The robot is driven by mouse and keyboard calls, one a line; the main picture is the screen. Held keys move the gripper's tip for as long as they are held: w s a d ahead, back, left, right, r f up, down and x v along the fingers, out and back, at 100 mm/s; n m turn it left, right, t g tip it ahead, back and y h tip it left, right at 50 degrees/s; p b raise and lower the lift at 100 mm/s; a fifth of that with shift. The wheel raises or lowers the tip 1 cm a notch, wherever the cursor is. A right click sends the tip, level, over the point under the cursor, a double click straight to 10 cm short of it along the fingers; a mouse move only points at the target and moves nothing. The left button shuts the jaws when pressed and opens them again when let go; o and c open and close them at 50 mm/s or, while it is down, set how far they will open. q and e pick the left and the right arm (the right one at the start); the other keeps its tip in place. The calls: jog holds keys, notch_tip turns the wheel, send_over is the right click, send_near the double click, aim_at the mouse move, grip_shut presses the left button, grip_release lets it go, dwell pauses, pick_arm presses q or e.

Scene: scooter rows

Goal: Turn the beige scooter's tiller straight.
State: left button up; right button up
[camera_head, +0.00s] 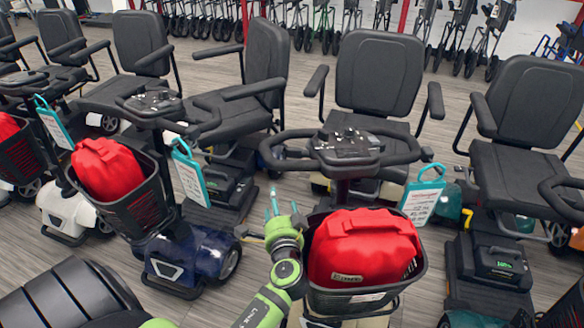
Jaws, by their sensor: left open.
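The scooter in the middle has a black handlebar with a console (346,146) on its tiller. A black front basket (352,298) holds a red bag (362,248). Little of its body shows; the parts beside and below the basket look beige. Its black seat (378,75) stands behind the tiller, and the console sits a little left of the seat's middle. My left gripper (272,204) is open and empty, just left of the basket and below the handlebar's left end. It looks apart from the handlebar. My right gripper is not in view.
A blue scooter (192,254) with a red bag in its basket stands close on the left, a white one (68,212) beyond it. Another scooter's black seat (530,100) stands on the right. Tags (424,195) hang from handlebars. A strip of floor (250,262) is clear.

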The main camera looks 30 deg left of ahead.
aim_at(292, 167)
pick_arm(q)
jog(key=w+a+r+m+t, duration=0.1)
jog(key=w, duration=0.2)
jog(key=w+r+m+t+p, duration=0.1)
jog(key=w+r, duration=0.1)
jog(key=w, duration=0.1)
jog(key=w+a+r+m, duration=0.1)
jog(key=w, duration=0.2)
jog(key=shift+w+a+r+m+t+y, duration=0.3)
jog(key=shift+w+t+y, duration=0.1)
grip_shut()
